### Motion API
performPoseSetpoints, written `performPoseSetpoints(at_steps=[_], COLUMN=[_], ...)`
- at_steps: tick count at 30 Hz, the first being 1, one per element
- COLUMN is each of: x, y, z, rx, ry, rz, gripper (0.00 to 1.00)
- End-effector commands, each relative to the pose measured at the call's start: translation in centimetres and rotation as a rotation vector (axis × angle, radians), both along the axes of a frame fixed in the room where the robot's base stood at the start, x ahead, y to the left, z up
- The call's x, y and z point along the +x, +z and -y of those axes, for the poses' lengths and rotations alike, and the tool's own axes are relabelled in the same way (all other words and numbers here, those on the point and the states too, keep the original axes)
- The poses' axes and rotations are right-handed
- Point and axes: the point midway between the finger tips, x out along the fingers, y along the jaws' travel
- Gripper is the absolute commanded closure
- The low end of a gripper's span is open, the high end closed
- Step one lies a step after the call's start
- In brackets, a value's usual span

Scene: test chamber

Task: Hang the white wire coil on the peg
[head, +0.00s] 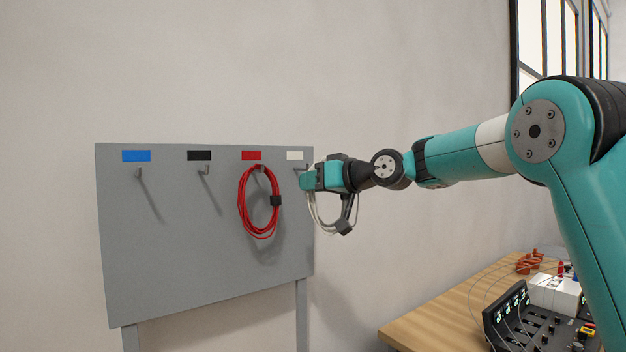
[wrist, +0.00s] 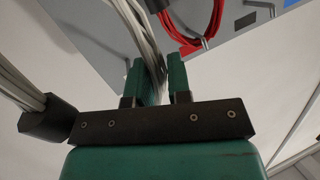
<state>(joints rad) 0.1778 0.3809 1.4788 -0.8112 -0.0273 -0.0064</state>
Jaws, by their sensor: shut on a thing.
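The white wire coil (head: 326,221) hangs from my gripper (head: 307,180) at the right edge of the grey board, close to the peg (head: 301,168) under the white label (head: 295,156). In the wrist view, the white strands (wrist: 145,40) pass between the two teal fingers of my gripper (wrist: 162,80), which is shut on them. The coil's dark band (head: 345,227) hangs low on its right side, and it also shows at the left of the wrist view (wrist: 48,122). My gripper partly hides the peg, and I cannot tell whether the coil touches it.
A red coil (head: 243,202) hangs on the peg under the red label (head: 251,155), just left of my gripper. The pegs under the black label (head: 199,155) and blue label (head: 136,156) are bare. A wooden table (head: 440,305) with equipment stands at lower right.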

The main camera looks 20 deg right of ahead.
Motion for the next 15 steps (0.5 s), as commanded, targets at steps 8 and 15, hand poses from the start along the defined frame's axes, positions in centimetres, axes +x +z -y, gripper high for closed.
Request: performPoseSetpoints(at_steps=[8,15], x=[0.7,2.2], y=[0.4,0.3], z=[-0.4,-0.8], rx=[0.001,0.001], ry=[0.007,0.007], rz=[-0.004,-0.004], gripper=[1.00,1.00])
